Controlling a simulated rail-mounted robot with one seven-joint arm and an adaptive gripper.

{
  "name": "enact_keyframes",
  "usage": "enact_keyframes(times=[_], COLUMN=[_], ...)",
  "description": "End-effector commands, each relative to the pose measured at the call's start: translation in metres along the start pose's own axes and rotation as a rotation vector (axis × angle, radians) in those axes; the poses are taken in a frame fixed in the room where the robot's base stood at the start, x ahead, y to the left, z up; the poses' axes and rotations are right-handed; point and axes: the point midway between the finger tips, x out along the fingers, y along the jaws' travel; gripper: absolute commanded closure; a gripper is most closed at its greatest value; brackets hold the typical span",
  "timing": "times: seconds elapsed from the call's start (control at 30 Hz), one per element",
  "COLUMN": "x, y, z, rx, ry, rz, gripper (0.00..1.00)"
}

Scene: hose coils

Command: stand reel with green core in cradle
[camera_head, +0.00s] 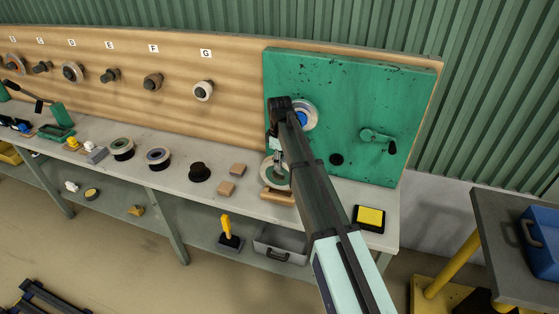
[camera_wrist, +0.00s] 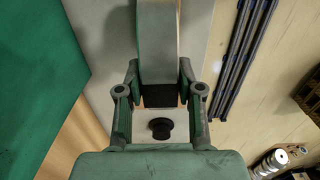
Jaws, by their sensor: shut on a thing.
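My gripper (camera_head: 279,157) is shut on a pale-rimmed reel (camera_head: 268,180) with green at its middle. The reel is upright at the right part of the bench, its lower edge at the wooden cradle (camera_head: 278,196). I cannot tell whether it touches the cradle. My arm hides part of the reel. In the wrist view the reel (camera_wrist: 158,40) shows edge-on as a grey band, at the far end of my gripper's fingers (camera_wrist: 158,92). Another reel with a greenish core (camera_head: 122,147) lies flat on the bench at the left.
A blue-cored reel (camera_head: 303,117) is on the green panel (camera_head: 345,85) behind my arm, with a crank handle (camera_head: 378,138) to its right. A dark reel (camera_head: 199,172), wooden blocks (camera_head: 238,170) and another reel (camera_head: 158,158) lie left. A yellow-topped box (camera_head: 369,218) stands right.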

Motion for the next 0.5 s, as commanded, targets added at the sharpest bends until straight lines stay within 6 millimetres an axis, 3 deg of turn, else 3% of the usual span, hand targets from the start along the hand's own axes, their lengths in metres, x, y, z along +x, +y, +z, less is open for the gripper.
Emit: enact_keyframes(times=[0.5], x=[0.0067], y=[0.0002], z=[-0.0001], rx=[0.000], ry=[0.001], rz=[0.001], gripper=[1.00])
